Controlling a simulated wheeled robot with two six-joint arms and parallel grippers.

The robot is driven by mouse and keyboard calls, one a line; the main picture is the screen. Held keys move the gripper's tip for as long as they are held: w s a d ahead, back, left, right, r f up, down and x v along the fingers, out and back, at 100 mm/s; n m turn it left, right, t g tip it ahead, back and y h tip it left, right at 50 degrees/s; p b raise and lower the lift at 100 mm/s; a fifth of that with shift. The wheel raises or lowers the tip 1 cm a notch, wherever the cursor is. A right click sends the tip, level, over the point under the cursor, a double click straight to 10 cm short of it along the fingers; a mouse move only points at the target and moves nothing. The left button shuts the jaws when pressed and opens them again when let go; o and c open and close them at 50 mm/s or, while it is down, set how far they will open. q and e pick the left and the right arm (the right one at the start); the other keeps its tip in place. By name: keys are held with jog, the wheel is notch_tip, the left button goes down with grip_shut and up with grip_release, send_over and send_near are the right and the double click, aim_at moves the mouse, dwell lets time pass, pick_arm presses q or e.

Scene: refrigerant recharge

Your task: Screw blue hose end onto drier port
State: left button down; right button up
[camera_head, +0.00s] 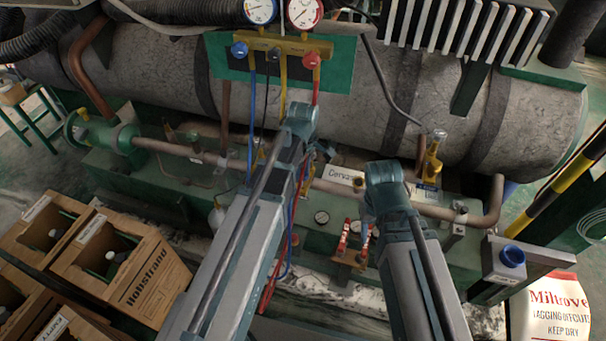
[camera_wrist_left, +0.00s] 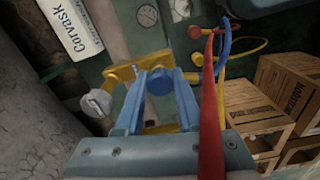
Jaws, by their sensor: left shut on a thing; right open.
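My left gripper (camera_head: 318,152) reaches in over the green skid, its fingers largely hidden by its wrist in the head view. In the left wrist view its two blue fingers (camera_wrist_left: 159,98) are shut on a round blue piece, which looks like the blue hose end (camera_wrist_left: 161,82). A brass-yellow fitting (camera_wrist_left: 122,76) with a silver cap sits right at the fingers, apparently the drier port; whether the threads are engaged cannot be told. The blue hose (camera_head: 251,120) hangs from the gauge manifold. My right gripper (camera_head: 385,190) is open and empty, right of the left one.
The manifold (camera_head: 290,45) with two gauges stands at the back. A grey tank (camera_head: 165,70) spans behind. A yellow valve (camera_head: 432,160) rises at the right. Red valves (camera_head: 343,238) stand in front. A red hose (camera_wrist_left: 209,110) crosses the left wrist view.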

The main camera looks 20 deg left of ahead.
pick_arm(q)
jog(key=shift+f+b, duration=0.4)
jog(key=m, duration=0.3)
jog(key=shift+m, duration=0.3)
jog(key=m, duration=0.3)
jog(key=shift+m, duration=0.3)
dwell(0.3)
